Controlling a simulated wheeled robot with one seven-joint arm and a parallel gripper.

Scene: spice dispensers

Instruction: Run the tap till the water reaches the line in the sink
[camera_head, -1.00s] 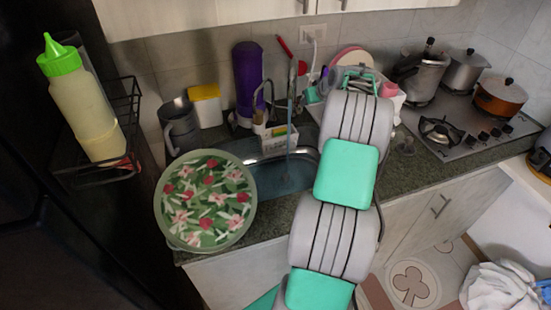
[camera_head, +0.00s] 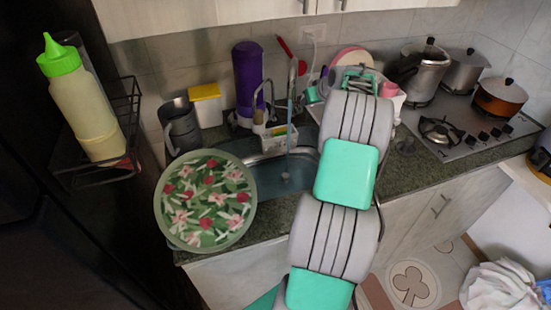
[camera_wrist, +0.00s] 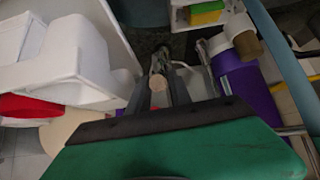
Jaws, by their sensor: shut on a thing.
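The sink (camera_head: 283,178) is set in the counter, partly hidden by the floral plate and my arm. Its thin upright tap (camera_head: 291,75) stands at the back. A narrow bluish streak, which looks like running water (camera_head: 290,112), drops from it into the basin. Bluish water seems to cover the basin floor, and a pale drain shows through. I cannot make out a line in the sink. In the wrist view, my gripper (camera_wrist: 158,88) is shut on a small part with a round tan end (camera_wrist: 157,83), apparently the tap handle. My arm hides this grip in the head view.
A floral plate (camera_head: 205,200) covers the sink's left side. The stove (camera_head: 455,125) holds several pots.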

